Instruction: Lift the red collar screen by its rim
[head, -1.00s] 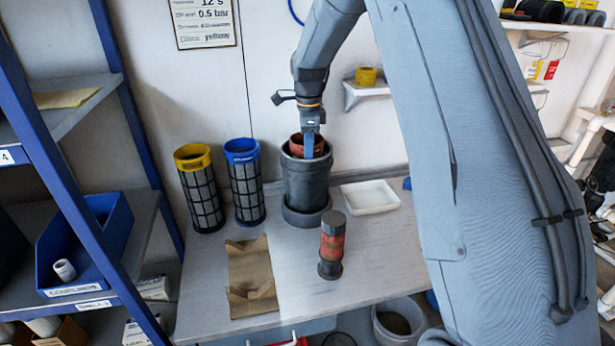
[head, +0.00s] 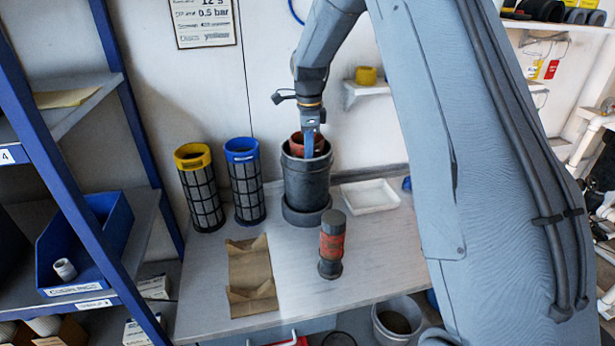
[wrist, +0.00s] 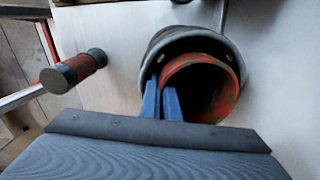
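The red collar screen (wrist: 229,97) stands inside the dark grey cylindrical housing (head: 306,185) on the bench. Only its red top (head: 297,141) shows above the housing's mouth in the head view; its lower body is hidden. My gripper (wrist: 161,100) points down at the collar's rim. In the wrist view its two blue fingers are close together at the left side of the rim, one outside and one inside, with the rim wall between them. They look shut on it. In the head view my gripper (head: 309,146) sits at the housing's mouth.
Yellow (head: 200,190) and blue (head: 245,182) collared screens stand left of the housing. A blue-framed shelf (head: 62,165) stands left.

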